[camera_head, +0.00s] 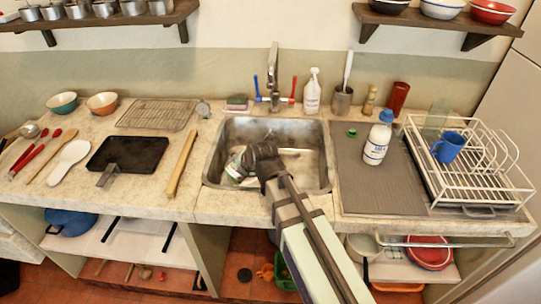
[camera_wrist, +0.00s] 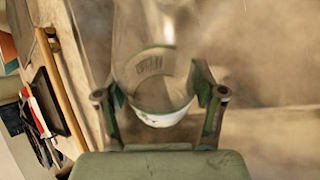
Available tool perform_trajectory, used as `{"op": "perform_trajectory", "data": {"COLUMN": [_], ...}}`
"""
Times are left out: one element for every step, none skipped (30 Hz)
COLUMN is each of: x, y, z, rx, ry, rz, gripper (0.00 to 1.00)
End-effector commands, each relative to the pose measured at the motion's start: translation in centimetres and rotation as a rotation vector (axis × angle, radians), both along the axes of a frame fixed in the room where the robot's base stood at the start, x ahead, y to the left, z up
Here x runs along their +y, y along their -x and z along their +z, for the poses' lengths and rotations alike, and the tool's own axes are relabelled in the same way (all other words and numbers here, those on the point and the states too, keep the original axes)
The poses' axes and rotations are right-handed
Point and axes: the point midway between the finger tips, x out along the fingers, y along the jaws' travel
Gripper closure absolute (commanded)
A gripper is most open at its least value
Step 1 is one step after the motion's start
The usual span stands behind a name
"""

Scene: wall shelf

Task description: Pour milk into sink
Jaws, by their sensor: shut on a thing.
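My gripper (camera_head: 246,164) is over the sink (camera_head: 312,172), at the left of its basin. It is shut on a clear bottle with green and white markings, taken to be the milk bottle (camera_head: 234,170). In the wrist view the milk bottle (camera_wrist: 150,66) lies between the two fingers (camera_wrist: 160,95), with a white band and green edge near my palm. The bottle looks tipped over in the basin area. I cannot tell whether liquid is in it or flowing out. A small green cap (camera_head: 352,132) lies on the grey mat.
A white bottle with a blue cap (camera_head: 377,140) stands on the grey mat (camera_head: 380,190), right of the sink. A dish rack (camera_head: 485,170) holds a blue mug (camera_head: 449,147). The faucet (camera_head: 273,75) rises behind the basin.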

Motion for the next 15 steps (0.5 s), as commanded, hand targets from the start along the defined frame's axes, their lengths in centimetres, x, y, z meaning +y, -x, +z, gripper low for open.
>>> {"op": "perform_trajectory", "data": {"x": [0.0,-0.1,-0.3,-0.4,-0.4,-0.5,-0.5,-0.5,-0.6,-0.7,-0.7,-0.7,-0.7,-0.6,-0.6], "y": [0.0,-0.1,-0.2,-0.2,-0.3,-0.4,-0.4,-0.4,-0.5,-0.5,-0.6,-0.6,-0.6,-0.5,-0.5], "z": [-0.8,-1.0,-1.2,-1.4,-1.6,-1.7,-1.4,-1.3,-1.2,-1.2,-1.1,-1.0,-0.6,-0.3,0.1], "rx": [-0.023,-0.037,-0.057,-0.071,-0.085,-0.105,-0.118,-0.131,-0.149,-0.162,-0.175,-0.194,-0.206,-0.218,-0.235], "ry": [0.026,0.043,0.066,0.083,0.1,0.122,0.137,0.152,0.173,0.19,0.206,0.227,0.241,0.253,0.273], "rz": [0.002,0.001,0.001,0.0,0.001,0.002,0.002,0.002,0.001,0.001,0.002,0.001,0.002,0.002,0.002], "gripper": [0.93,0.93,0.93,0.93,0.93,0.93,0.93,0.93,0.93,0.93,0.93,0.93,0.93,0.93,0.93]}}
